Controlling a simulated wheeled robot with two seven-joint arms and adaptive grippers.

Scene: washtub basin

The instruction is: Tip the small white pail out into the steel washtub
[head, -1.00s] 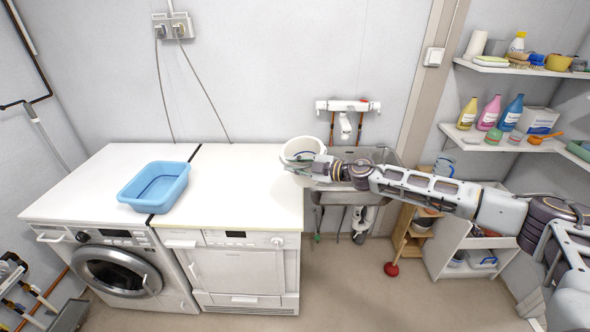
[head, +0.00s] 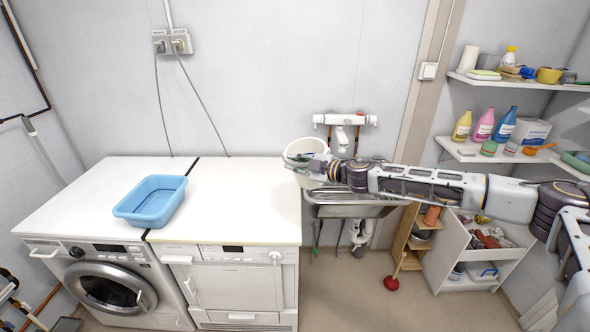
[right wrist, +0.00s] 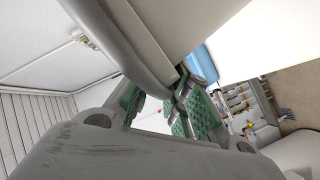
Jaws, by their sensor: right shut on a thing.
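The small white pail (head: 318,147) is in the head view by the wall, beside the right end of the white worktop. My right gripper (head: 300,159) is shut on the pail's rim or wall, with its green pads (right wrist: 190,112) showing in the right wrist view. The pail's pale side (right wrist: 190,22) fills the top of that view. The steel washtub (head: 345,211) is below and to the right of the pail, partly hidden by my right arm. The pail's contents and exact tilt cannot be made out. My left gripper is not in view.
A blue plastic basin (head: 151,203) stands on the worktop (head: 240,200) over the washing machine. A white wall tap (head: 344,120) is just right of the pail. Shelves with bottles (head: 505,125) and an open cabinet (head: 450,250) are at the right. A plunger (head: 391,283) stands on the floor.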

